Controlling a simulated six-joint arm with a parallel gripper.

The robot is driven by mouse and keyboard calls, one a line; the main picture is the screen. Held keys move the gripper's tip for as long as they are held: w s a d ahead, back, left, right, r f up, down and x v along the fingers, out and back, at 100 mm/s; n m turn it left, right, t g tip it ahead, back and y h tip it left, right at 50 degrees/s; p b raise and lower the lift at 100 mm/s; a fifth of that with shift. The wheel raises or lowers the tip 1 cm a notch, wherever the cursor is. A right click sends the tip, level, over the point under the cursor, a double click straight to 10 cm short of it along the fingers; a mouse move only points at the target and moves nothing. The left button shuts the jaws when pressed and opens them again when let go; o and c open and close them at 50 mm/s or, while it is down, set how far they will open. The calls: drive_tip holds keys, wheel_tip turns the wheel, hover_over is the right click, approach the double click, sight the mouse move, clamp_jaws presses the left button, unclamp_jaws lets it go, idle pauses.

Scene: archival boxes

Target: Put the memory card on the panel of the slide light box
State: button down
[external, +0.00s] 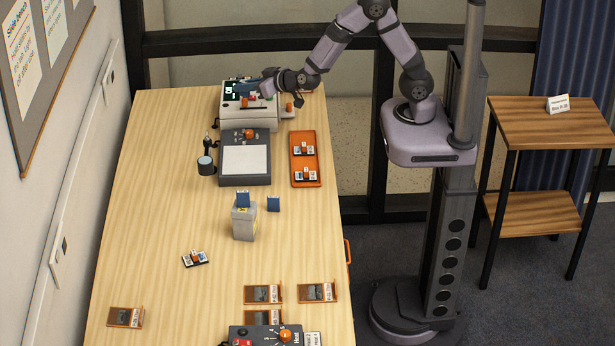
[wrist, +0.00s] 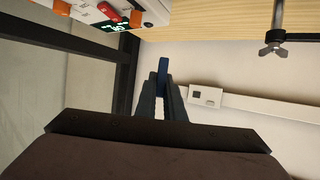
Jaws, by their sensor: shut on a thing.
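My gripper (external: 258,87) is at the far end of the table, above the cream machine, shut on a small blue piece that looks like a memory card. In the wrist view the blue card (wrist: 163,66) sticks out between the fingertips of my gripper (wrist: 162,86). The slide light box (external: 229,176) stands in front of the cream machine, with a bare pale panel (external: 245,160) on top. My gripper is beyond this panel, not over it. Two more blue cards show: one (external: 243,198) upright in a grey holder, one (external: 273,204) beside it.
The cream machine (external: 262,117) with a display is just below my gripper. The grey holder (external: 244,224) stands in front. The table's left side is mostly clear.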

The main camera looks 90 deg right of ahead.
drive_tip(key=w+a+n+t+y, duration=0.2)
drive_tip(key=w+a+n+y, duration=0.1)
drive_tip(key=a, duration=0.3)
drive_tip(key=n+y, duration=0.4)
hover_over(238, 156)
drive_tip(key=shift+f, duration=2.15)
drive_tip(key=shift+f+p, duration=0.65)
drive_tip(key=shift+f, duration=3.95)
drive_tip(key=shift+f, duration=0.15)
drive_tip(key=c, duration=2.3)
unclamp_jaws()
drive_tip(key=shift+f, duration=0.1)
drive_tip(key=o, duration=0.4)
drive_tip(key=shift+o, duration=0.2)
